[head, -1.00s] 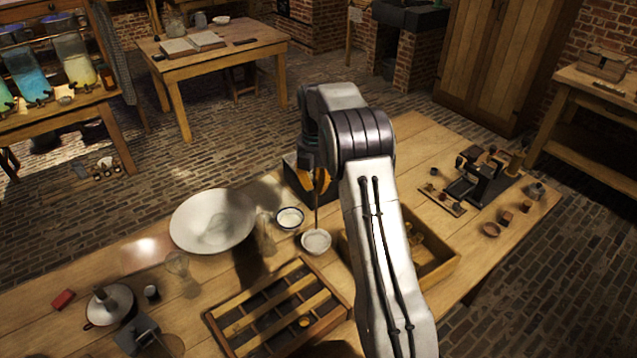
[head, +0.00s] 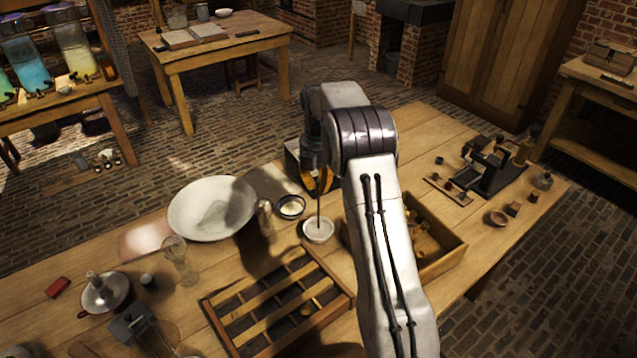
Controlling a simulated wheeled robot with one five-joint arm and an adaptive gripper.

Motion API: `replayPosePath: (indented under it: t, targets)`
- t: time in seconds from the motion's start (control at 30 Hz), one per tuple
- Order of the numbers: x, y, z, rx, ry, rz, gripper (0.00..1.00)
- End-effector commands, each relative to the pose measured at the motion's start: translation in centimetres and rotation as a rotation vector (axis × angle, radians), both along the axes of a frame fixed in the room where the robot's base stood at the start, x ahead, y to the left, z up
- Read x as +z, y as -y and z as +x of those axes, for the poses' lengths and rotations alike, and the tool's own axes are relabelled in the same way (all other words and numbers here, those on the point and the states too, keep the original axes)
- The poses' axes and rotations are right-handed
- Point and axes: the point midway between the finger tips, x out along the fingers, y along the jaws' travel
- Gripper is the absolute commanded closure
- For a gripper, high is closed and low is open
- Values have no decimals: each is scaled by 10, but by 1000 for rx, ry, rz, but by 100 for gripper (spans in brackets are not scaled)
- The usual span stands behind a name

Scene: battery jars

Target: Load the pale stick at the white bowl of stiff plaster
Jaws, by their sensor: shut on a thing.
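My gripper (head: 318,184) is partly hidden behind my arm. Its orange fingers point down and are shut on a thin stick (head: 318,208). The stick looks dark in this light and stands nearly upright. Its lower end reaches down to the small white bowl (head: 319,233); I cannot tell whether it touches the plaster inside. The bowl stands on the table behind the slatted wooden rack. A second small bowl with a dark rim (head: 290,207) stands just to its left, with pale contents.
A large white basin (head: 185,222) stands at left, with glass vessels (head: 178,258) in front. The slatted rack (head: 225,322) lies in front of the bowl. An open wooden box (head: 455,262) is right of my arm. Bare tabletop (head: 420,130) shows at the back right.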

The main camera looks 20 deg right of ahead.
Motion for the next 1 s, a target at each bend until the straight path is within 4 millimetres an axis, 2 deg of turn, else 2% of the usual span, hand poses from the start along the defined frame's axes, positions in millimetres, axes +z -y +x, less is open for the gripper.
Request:
replayPosePath:
  t: [1.0]
  targets:
    - [-5,0,0,0,0,0,100]
